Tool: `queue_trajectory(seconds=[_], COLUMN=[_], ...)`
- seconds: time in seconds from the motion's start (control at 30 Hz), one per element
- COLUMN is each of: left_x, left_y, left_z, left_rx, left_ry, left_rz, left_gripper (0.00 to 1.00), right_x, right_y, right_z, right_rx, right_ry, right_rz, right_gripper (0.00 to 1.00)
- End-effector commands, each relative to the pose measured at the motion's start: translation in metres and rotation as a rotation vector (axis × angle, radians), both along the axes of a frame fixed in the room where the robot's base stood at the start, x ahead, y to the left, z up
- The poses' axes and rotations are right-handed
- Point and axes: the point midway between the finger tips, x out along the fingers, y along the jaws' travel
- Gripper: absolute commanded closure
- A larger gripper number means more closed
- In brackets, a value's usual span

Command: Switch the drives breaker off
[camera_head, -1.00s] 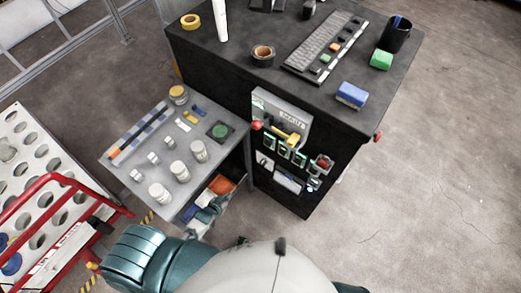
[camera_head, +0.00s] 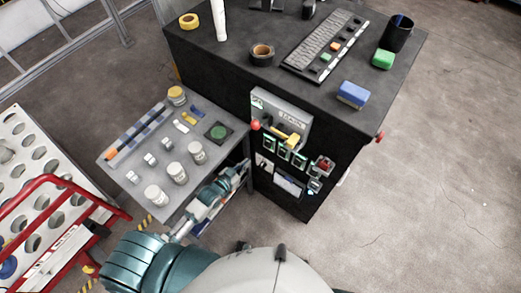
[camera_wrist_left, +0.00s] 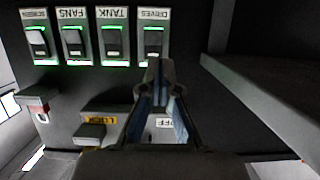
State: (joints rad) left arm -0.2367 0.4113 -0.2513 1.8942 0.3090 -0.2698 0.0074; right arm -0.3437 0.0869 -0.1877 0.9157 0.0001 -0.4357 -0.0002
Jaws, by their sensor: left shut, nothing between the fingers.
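The drives breaker (camera_wrist_left: 153,40) is the rightmost of a row of rocker switches in the left wrist view, where its label appears upside down. Green light shows at its edge. My left gripper (camera_wrist_left: 160,68) is shut and empty, its tips overlapping the lower end of this breaker in the picture; I cannot tell whether they touch. In the head view my left gripper (camera_head: 243,166) is beside the left edge of the black cabinet front, by the row of green-lit breakers (camera_head: 284,152). My right gripper is not in view.
The tank breaker (camera_wrist_left: 113,41) and fans breaker (camera_wrist_left: 75,41) sit close beside the drives one. A yellow handle (camera_head: 289,138) and a red knob (camera_head: 255,125) stick out above the row. The grey side table (camera_head: 147,187) with jars borders my left arm.

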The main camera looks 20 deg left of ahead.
Motion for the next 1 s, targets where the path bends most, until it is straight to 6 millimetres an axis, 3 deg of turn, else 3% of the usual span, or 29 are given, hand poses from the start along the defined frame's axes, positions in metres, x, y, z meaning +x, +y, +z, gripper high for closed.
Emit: queue_trajectory(seconds=[0.3, 0.5, 0.7, 1.0], left_x=[0.063, 0.089, 0.100, 0.101], left_y=[-0.021, -0.031, -0.035, -0.036], left_z=[-0.022, -0.032, -0.035, -0.035], left_rx=[-0.002, -0.001, -0.001, 0.000], left_ry=[0.000, 0.000, 0.000, 0.000], left_rz=[0.002, 0.001, 0.000, 0.000], left_gripper=[1.00, 1.00, 1.00, 1.00], right_x=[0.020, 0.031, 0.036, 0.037], right_y=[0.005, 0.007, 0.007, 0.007], right_z=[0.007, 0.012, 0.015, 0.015], right_rx=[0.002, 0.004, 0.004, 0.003], right_ry=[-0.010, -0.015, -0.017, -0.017], right_rz=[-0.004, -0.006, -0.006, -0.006], right_gripper=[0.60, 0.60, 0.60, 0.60])
